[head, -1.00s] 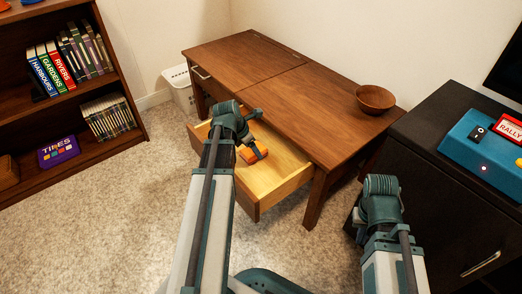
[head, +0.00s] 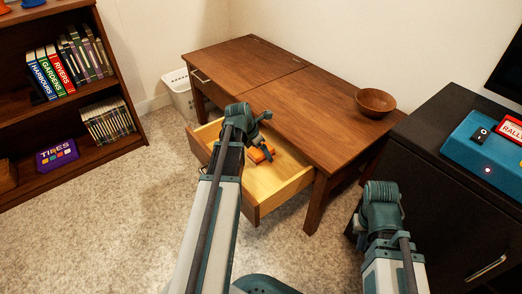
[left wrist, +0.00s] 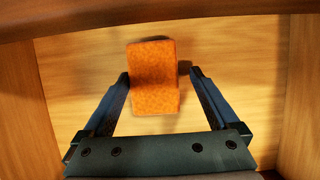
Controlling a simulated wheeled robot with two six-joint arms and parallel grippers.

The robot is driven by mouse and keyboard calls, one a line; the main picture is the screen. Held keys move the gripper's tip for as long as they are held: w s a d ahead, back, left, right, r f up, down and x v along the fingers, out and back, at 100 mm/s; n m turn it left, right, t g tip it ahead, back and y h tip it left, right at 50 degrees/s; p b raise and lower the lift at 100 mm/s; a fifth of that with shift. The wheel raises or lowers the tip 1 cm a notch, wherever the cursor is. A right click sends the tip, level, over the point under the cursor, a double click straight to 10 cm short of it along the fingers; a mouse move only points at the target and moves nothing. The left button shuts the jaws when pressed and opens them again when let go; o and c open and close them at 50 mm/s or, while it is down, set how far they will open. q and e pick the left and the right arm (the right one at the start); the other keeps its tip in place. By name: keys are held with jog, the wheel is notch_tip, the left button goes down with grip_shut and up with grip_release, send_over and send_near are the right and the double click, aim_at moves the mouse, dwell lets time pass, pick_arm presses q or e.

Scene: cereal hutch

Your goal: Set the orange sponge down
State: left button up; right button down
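The orange sponge (head: 259,154) lies in the open wooden drawer (head: 285,187) of the desk. In the left wrist view the sponge (left wrist: 153,80) is between the two fingers of my left gripper (left wrist: 157,76). The fingers stand apart, with a narrow gap beside the sponge on the right. In the head view my left gripper (head: 264,146) reaches down into the drawer at the sponge, partly hidden by its own arm. My right arm is at the lower right; its fingers are hidden.
The desk top (head: 290,95) carries a brown bowl (head: 375,102). A black cabinet (head: 445,185) with a blue device (head: 480,145) stands at right. A bookshelf (head: 110,100) is at left, and a white bin (head: 180,93) stands behind the desk's left side. The drawer's right part is clear.

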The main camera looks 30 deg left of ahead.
dwell(0.3)
pick_arm(q)
jog(key=p+v, duration=1.1)
jog(key=v, duration=0.1)
jog(key=shift+r, duration=0.1)
dwell(0.3)
